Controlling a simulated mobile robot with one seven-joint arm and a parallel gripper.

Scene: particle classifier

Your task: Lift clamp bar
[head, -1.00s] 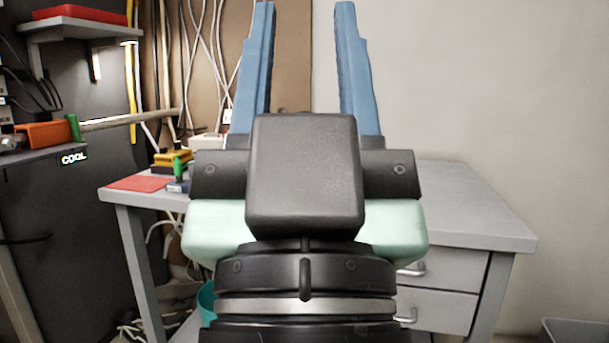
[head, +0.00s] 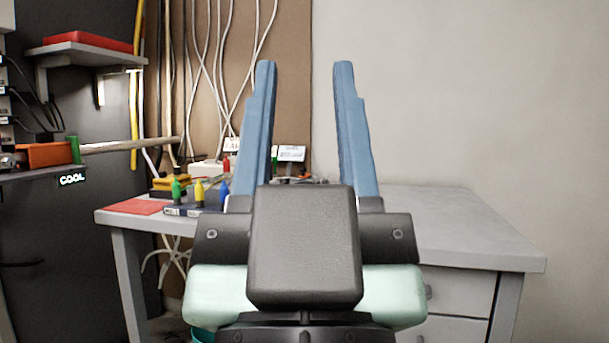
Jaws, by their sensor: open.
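My gripper (head: 304,66) fills the middle of the head view, its two blue fingers pointing up in the picture, wide apart with nothing between them. I cannot tell for sure which thing is the clamp bar. A pale bar (head: 125,144) runs sideways at the left, beside a green piece (head: 73,149) and an orange block (head: 45,155) above the dark unit marked COOL. My gripper is well to the right of this bar and apart from it. The bar's right end lies left of the blue fingers.
A grey table (head: 465,225) stands behind my gripper, its right part bare. Its left part holds a red mat (head: 138,207), a box with green, yellow and blue knobs (head: 198,200), and small signs (head: 291,153). A grey shelf (head: 90,55) and hanging cables are behind.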

